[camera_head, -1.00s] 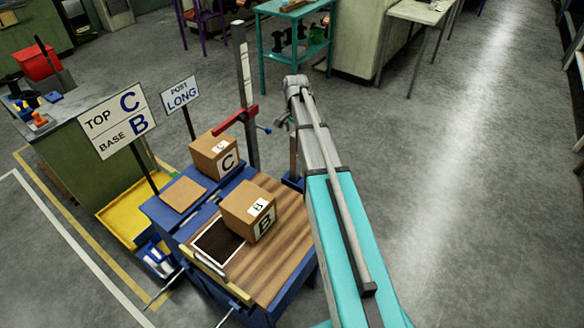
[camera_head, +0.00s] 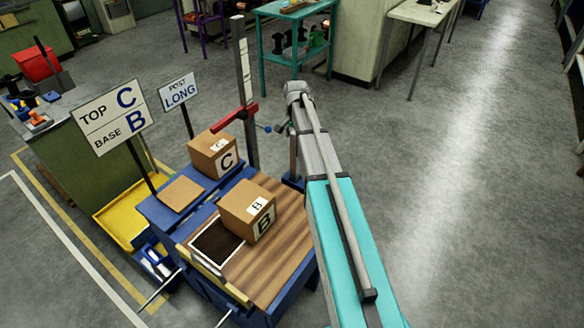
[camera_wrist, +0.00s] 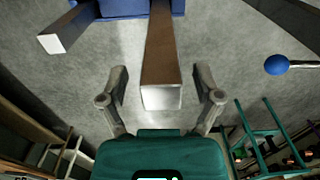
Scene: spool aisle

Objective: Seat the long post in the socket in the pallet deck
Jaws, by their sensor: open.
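In the wrist view a long brown post with a pale square end (camera_wrist: 161,97) stands between the two fingers of my gripper (camera_wrist: 161,80). The fingers are open, with a gap on each side of it. A second post (camera_wrist: 52,42) with a pale end is to the left and looks shorter. In the head view a brown post (camera_head: 293,160) shows below my wrist; my fingertips are hidden there. The wooden pallet deck (camera_head: 285,255) is at the lower left of my arm. It has a dark, white-framed square (camera_head: 215,243); I cannot make out a socket for certain.
Box B (camera_head: 247,210) sits on the deck; box C (camera_head: 212,153) stands on the blue stand behind. A tall grey upright (camera_head: 242,65) with a red arm (camera_head: 232,117) stands close left of my gripper. Its blue knob (camera_wrist: 277,65) is right in the wrist view. Signs read "TOP C, BASE B" (camera_head: 113,118) and "POST LONG" (camera_head: 179,91).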

